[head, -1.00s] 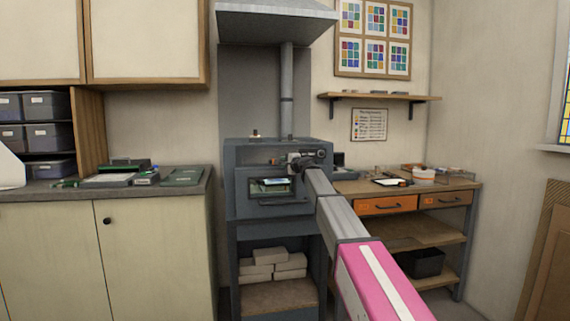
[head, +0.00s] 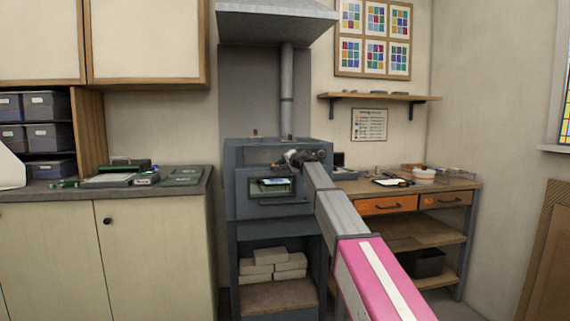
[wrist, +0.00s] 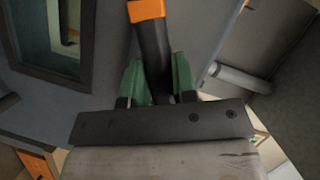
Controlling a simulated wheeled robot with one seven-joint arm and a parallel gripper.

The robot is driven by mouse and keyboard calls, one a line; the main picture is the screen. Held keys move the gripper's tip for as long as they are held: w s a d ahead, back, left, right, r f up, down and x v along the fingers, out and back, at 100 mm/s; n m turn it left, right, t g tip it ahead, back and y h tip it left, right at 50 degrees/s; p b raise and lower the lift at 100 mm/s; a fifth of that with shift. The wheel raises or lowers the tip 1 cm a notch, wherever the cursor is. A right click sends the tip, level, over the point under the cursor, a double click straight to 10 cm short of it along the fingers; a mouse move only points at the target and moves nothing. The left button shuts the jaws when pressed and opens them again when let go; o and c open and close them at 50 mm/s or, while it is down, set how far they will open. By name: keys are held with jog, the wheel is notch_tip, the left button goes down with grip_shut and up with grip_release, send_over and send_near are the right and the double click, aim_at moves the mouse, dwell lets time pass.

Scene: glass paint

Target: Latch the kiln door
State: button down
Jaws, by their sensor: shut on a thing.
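The grey-blue kiln (head: 232,160) stands in the middle of the head view, with its door (head: 246,204) facing me. The door looks flush with the front, and its small window (head: 272,185) shows something lit inside. In the wrist view, a black lever (wrist: 150,42) with an orange end (wrist: 146,10) stands between the green fingers of my gripper (wrist: 158,78). My gripper is shut on this lever, which seems to be the latch handle. In the head view my gripper (head: 290,158) is at the kiln's upper front, and my wrist hides most of the lever.
A grey counter (head: 190,190) with trays stands left of the kiln. A wooden bench (head: 440,185) with orange drawers stands to the right. A hood (head: 275,20) and flue pipe (head: 287,90) are above. Bricks (head: 270,257) lie on the shelf below.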

jog(key=n+h, duration=0.1)
jog(key=n, duration=0.1)
jog(key=n+h, duration=0.1)
jog(key=n, duration=0.1)
jog(key=shift+a+r+n+h, duration=0.1)
jog(key=shift+n+h, duration=0.3)
jog(key=n+h, duration=0.3)
jog(key=n, duration=0.1)
dwell(0.7)
jog(key=c, duration=0.9)
grip_release()
jog(key=shift+s, duration=0.15)
jog(key=v, duration=1)
jog(key=shift+s+r, duration=0.15)
jog(key=shift+s, duration=0.1)
